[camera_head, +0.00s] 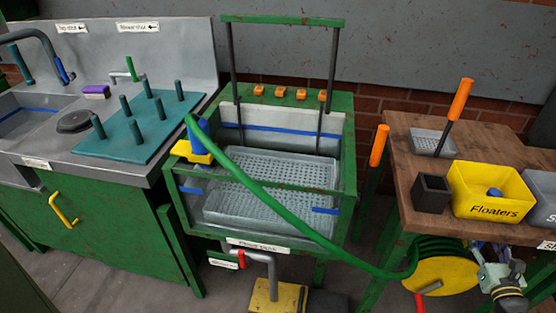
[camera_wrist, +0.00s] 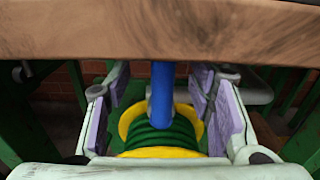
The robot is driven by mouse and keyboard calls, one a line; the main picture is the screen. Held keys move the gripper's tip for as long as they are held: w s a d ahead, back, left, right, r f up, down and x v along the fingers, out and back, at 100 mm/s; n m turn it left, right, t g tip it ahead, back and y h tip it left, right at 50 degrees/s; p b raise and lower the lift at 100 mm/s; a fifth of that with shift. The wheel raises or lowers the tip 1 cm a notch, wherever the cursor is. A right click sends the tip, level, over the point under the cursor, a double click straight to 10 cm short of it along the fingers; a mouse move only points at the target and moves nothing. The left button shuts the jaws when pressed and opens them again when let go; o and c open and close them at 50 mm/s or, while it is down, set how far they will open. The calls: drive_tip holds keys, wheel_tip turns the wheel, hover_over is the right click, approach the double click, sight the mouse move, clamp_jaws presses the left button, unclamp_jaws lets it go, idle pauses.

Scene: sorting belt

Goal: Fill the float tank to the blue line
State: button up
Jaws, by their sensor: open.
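The float tank (camera_head: 345,200) is a green-framed, clear-fronted tank holding perforated grey trays. A blue line (camera_head: 285,128) runs along its inner back wall; I cannot make out a water surface. A green hose (camera_head: 290,215) runs from a yellow reel (camera_head: 440,277) to a blue nozzle (camera_head: 196,134) at a yellow holder (camera_head: 192,153) on the tank's left rim. My gripper (camera_head: 486,257) is open beside the reel, below the table edge. In the wrist view its lilac-padded jaws (camera_wrist: 162,100) stand either side of an upright blue bar (camera_wrist: 162,92), apart from it. The reel shows behind.
A wooden table (camera_head: 400,145) at right carries the yellow "Floaters" bin (camera_head: 490,205) and a black box (camera_head: 432,192). Its edge (camera_wrist: 160,45) crosses above the jaws. Below the tank is a drain pipe with a red handle (camera_head: 241,259). A teal peg board (camera_head: 140,128) lies on the left counter.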

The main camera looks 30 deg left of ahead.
drive_tip(key=p+v, duration=0.1)
drive_tip(key=v, duration=0.7)
idle(0.5)
drive_tip(key=shift+s+d, duration=0.1)
idle(0.4)
